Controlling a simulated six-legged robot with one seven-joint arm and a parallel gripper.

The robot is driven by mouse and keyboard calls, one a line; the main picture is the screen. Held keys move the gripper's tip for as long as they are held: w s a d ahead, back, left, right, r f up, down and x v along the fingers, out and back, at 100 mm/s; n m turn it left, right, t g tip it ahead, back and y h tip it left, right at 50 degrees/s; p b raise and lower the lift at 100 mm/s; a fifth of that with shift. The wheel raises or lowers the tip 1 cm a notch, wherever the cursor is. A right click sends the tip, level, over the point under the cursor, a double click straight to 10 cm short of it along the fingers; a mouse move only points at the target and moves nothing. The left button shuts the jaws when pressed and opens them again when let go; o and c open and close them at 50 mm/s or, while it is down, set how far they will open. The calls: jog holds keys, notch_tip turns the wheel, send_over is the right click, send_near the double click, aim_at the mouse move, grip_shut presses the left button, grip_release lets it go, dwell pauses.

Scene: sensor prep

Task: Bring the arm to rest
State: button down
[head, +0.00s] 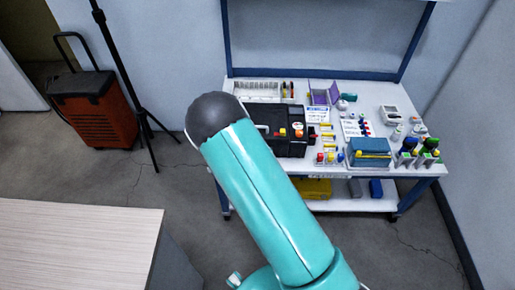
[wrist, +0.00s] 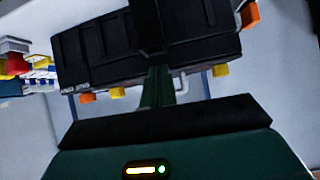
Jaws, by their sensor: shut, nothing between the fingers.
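My arm is teal with a dark rounded joint and reaches up across the middle of the head view. It hides my gripper there. In the wrist view my gripper (wrist: 152,35) points up the picture from its teal and black housing, with its fingers together and nothing between them. Behind the fingers is a black case (wrist: 95,50) with orange and yellow parts along its edges; I cannot tell how far away it is. In the head view the black case (head: 262,117) stands on the workbench (head: 385,92), partly behind my arm.
An orange-red wheeled unit (head: 100,115) and a black tripod (head: 125,75) stand at left. A pale wooden table (head: 75,235) is front left. Floor between is clear.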

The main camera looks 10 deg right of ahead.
jog(key=s+r+g+y, duration=0.15)
jog(key=s+r, duration=0.45)
jog(key=r, duration=0.7)
jog(key=s+r+g+y, duration=0.15)
jog(key=s+r, duration=0.35)
jog(key=r, duration=0.9)
jog(key=s+d+r+n+g, duration=0.1)
jog(key=s+r, duration=0.5)
jog(key=s, duration=0.6)
jog(key=s+d+r+n+g, duration=0.1)
jog(key=s+d+r, duration=0.1)
jog(key=s+r, duration=0.4)
jog(key=s, duration=0.5)
jog(key=shift+s+d+n+h, duration=0.3)
jog(key=shift+s+d+h, duration=0.05)
jog(key=shift+s+h, duration=0.05)
